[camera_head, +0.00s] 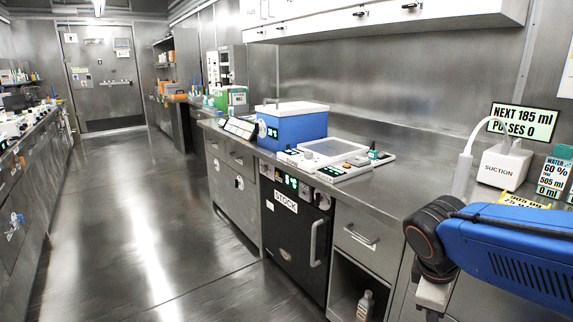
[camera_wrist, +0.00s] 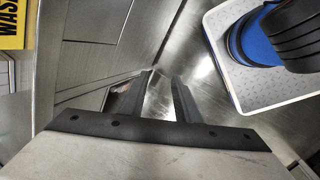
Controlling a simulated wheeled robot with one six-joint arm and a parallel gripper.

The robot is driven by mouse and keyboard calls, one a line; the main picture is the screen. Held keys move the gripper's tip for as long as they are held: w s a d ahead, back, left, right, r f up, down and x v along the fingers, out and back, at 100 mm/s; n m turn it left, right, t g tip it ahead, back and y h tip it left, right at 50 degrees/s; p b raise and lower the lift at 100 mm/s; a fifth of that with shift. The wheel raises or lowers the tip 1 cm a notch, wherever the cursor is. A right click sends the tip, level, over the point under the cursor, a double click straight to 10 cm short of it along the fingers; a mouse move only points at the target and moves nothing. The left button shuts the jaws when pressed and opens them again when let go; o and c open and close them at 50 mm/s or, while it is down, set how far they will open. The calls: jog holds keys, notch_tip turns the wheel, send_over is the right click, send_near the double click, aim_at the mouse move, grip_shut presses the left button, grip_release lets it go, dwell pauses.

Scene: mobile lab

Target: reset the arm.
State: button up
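My blue arm (camera_head: 510,250) reaches in from the right edge of the head view, in front of the counter. Its dark joint and a pale part below it show at the lower right; the fingertips are not visible in that view. In the wrist view my gripper (camera_wrist: 160,90) shows two dark fingers with a clear gap between them. It is open, with nothing between the fingers. Grey metal surfaces lie beyond the fingertips, and no object touches them.
The counter (camera_head: 400,175) bears a blue box with a white lid (camera_head: 292,122), a flat panel device (camera_head: 335,155) and a white suction unit (camera_head: 504,165). A black STOCK cabinet (camera_head: 293,235) stands below. The aisle floor (camera_head: 150,220) at left is clear. A yellow sign (camera_wrist: 12,25) shows in the wrist view.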

jog(key=s+a+r+m+t+y, duration=0.1)
jog(key=s+a+m+t+y, duration=0.1)
jog(key=s+m, duration=0.4)
jog(key=m+y, duration=0.1)
jog(key=m, duration=0.3)
jog(key=shift+s+a+r+m+t, duration=0.15)
jog(key=shift+a+r+m+t, duration=0.15)
jog(key=shift+a+t, duration=0.1)
